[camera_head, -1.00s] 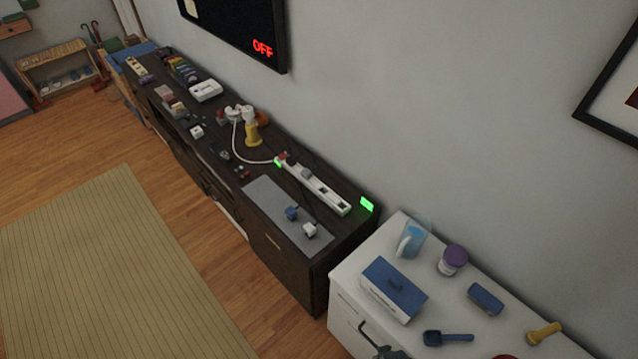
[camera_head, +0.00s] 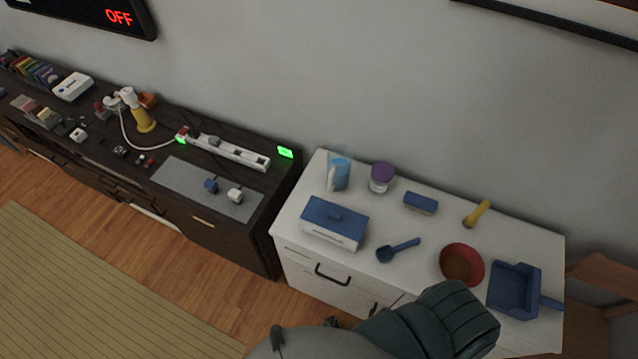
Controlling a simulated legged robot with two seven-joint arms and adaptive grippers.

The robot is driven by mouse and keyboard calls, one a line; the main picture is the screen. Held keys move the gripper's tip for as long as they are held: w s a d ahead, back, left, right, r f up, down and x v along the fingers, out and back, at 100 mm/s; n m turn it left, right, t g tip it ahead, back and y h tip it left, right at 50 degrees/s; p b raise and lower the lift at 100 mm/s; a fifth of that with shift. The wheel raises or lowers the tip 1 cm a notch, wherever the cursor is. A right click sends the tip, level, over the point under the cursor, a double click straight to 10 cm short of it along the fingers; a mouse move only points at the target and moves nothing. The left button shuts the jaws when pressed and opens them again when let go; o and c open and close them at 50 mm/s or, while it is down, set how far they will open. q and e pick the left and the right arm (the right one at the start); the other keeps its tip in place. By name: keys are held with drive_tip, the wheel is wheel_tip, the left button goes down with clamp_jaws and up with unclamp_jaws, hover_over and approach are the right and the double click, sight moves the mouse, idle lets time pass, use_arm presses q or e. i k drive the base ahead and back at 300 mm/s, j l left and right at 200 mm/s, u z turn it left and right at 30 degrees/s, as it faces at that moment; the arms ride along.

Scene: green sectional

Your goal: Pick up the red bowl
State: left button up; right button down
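The red bowl (camera_head: 461,264) stands upright on the white cabinet top (camera_head: 408,214), toward its right side. Its inside shows orange-brown, and I cannot tell whether anything lies in it. A blue scoop (camera_head: 397,250) is to its left and a blue dustpan-like tray (camera_head: 517,289) is close on its right. Grey and dark teal parts of my own body show along the bottom edge, in front of the cabinet and below the bowl in the picture. No fingertips of either gripper can be made out, and nothing touches the bowl.
A blue-lidded box (camera_head: 335,222), a clear blue pitcher (camera_head: 338,174), a purple-lidded jar (camera_head: 381,177), a blue block (camera_head: 420,203) and a yellow-handled item (camera_head: 476,213) share the top. A dark cabinet (camera_head: 229,231) stands left and a wooden chair-like piece (camera_head: 603,285) right.

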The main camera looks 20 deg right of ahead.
sight(460, 261)
drive_tip(key=z, duration=2.6)
